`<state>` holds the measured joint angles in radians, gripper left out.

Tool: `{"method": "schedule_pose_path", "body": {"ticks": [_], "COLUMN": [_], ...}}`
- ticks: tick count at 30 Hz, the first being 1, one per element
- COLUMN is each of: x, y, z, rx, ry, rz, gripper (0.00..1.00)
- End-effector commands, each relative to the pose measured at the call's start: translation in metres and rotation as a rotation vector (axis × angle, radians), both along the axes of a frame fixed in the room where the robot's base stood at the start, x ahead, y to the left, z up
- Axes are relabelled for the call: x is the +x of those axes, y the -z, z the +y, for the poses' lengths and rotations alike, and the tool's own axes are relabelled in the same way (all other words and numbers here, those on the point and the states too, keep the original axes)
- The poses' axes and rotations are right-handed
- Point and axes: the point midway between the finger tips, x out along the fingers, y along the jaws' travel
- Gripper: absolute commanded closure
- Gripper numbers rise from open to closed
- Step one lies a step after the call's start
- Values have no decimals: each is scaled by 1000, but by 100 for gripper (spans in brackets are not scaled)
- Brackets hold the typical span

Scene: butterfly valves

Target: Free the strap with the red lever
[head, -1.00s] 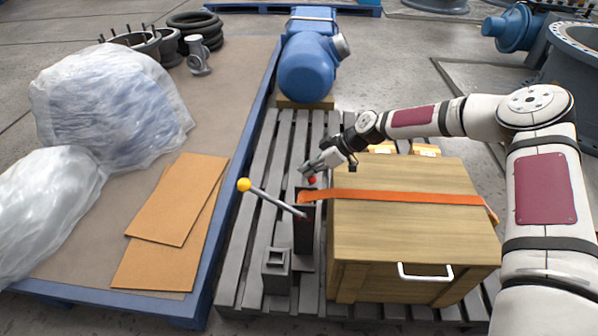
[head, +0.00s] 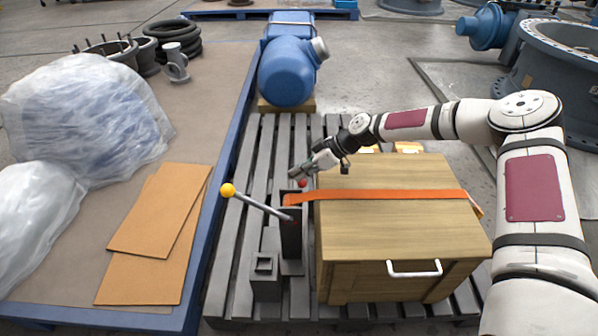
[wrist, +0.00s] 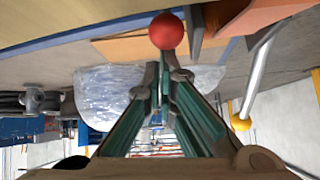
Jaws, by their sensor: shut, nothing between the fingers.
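The orange strap (head: 380,196) lies taut across the top of a wooden crate (head: 395,235) and runs to a dark upright post (head: 292,235) at the crate's left. A red ball (head: 303,183), the knob of the red lever, sits at the top of the post, just behind the strap end. In the wrist view the red ball (wrist: 167,31) is just beyond my fingertips; I cannot tell whether they touch it. My gripper (head: 294,172) is shut and empty beside the red ball; its shut fingers also show in the wrist view (wrist: 160,80). The red lever's shaft is mostly hidden.
A grey lever with a yellow ball (head: 228,190) sticks out left from the same post. A short square socket (head: 264,270) stands in front. All are on a grey slatted pallet (head: 225,285). A blue tank (head: 288,75) stands behind, and a blue-edged platform (head: 215,140) runs along the left.

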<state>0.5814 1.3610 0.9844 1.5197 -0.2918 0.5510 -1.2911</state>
Motion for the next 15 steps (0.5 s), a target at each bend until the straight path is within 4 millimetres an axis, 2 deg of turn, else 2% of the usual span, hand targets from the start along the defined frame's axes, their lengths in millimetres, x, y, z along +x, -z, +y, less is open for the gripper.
{"method": "schedule_pose_path", "body": {"ticks": [5, 13, 15], "x": [0, 3, 2], "y": [-1, -22, -34], "z": [2, 37, 18], "rx": [-6, -1, -2], "ry": [1, -1, 7], "rz": [1, -3, 0], "gripper": [100, 100, 100]}}
